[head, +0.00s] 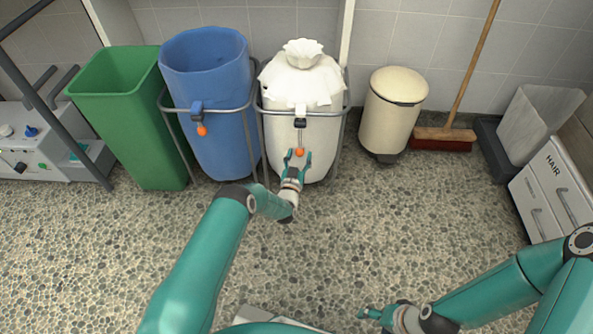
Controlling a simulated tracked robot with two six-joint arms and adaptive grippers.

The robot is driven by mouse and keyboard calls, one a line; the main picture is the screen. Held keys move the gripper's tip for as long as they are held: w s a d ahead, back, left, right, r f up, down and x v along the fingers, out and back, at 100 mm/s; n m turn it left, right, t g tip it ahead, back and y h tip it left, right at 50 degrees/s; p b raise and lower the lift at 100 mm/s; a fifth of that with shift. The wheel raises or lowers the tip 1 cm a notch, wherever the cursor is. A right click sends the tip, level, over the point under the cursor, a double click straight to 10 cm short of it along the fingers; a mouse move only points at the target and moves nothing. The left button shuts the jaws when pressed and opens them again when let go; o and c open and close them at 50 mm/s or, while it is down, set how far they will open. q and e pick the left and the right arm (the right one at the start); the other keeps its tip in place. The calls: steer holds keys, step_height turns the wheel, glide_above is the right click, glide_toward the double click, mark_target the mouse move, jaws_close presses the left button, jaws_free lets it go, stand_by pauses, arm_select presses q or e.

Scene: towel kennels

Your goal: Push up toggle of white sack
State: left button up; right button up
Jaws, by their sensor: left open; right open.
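The white sack (312,88) stands in a grey metal ring frame, its top gathered into a ruffled neck (303,55). A black toggle (300,122) sits at the front of the sack at rim height. A cord hangs down from it to an orange ball (299,152). My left gripper (296,158) is open in front of the sack, its fingers on either side of the orange ball. I cannot tell whether they touch it. My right gripper (368,314) is open and empty, low over the floor at the bottom of the view, far from the sack.
A blue sack (212,85) in a similar frame with its own orange ball (202,131) stands left of the white one, then a green bin (130,120). A cream pedal bin (393,110), a broom (444,138) and a drawer unit (555,190) stand to the right. The pebbled floor is clear.

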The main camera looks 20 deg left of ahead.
arm_select(q)
steer(key=s+d, duration=0.1)
steer(key=s, duration=1)
steer(key=shift+s+d, duration=0.15)
steer(key=shift+d, duration=0.05)
steer(key=shift+f, duration=0.1)
